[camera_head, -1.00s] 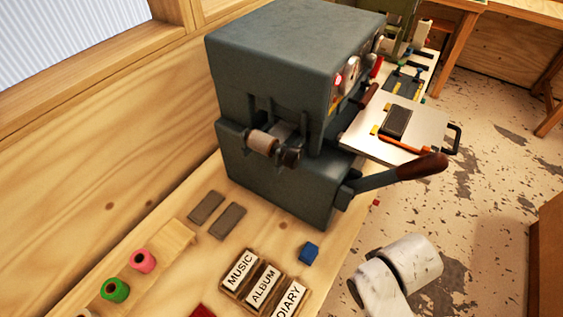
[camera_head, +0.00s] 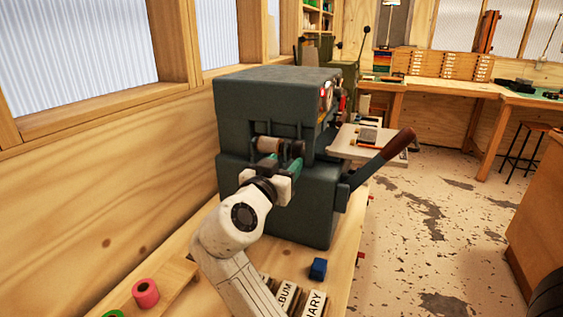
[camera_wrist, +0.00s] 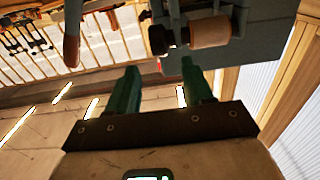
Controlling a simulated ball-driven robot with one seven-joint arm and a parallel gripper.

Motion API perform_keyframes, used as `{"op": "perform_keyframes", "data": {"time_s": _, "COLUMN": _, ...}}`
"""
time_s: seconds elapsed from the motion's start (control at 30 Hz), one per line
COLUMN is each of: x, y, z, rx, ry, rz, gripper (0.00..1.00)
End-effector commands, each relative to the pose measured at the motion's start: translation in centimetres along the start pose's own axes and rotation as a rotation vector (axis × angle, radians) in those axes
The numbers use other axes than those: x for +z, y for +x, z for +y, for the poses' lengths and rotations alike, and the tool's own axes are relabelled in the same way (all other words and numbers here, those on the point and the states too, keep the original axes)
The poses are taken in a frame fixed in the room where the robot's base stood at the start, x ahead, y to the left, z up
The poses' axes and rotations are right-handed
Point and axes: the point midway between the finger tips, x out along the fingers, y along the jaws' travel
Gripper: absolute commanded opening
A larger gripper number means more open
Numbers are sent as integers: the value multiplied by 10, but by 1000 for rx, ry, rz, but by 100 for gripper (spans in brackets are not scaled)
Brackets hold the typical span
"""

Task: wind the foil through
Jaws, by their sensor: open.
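The dark grey foil machine (camera_head: 278,100) stands on the wooden bench. A copper-brown foil roll (camera_head: 270,144) sits on its near side, with a dark knob (camera_head: 297,149) at the roll's right end. In the wrist view the roll (camera_wrist: 210,32) and dark knob (camera_wrist: 160,40) show at the top, beyond the fingertips. My gripper (camera_head: 286,164) has green fingers and is just below and in front of the roll and knob. Its fingers (camera_wrist: 158,78) are apart with nothing between them. The arm hides part of the machine's lower front.
A lever with a brown handle (camera_head: 398,144) sticks out at the machine's right, near a pale plate (camera_head: 350,150). A pink roll (camera_head: 145,293), a blue block (camera_head: 318,268) and lettered blocks (camera_head: 312,303) lie on the near bench. The wooden wall is close on the left.

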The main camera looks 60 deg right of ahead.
Motion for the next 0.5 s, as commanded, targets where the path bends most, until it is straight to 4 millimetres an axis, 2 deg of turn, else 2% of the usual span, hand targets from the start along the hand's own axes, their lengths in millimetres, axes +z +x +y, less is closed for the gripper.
{"op": "perform_keyframes", "data": {"time_s": 0.3, "x": -2, "y": 56, "z": 1, "rx": 4, "ry": -2, "rz": -4, "gripper": 51}}
{"op": "perform_keyframes", "data": {"time_s": 0.5, "x": 0, "y": 85, "z": 1, "rx": 1, "ry": -3, "rz": -5, "gripper": 51}}
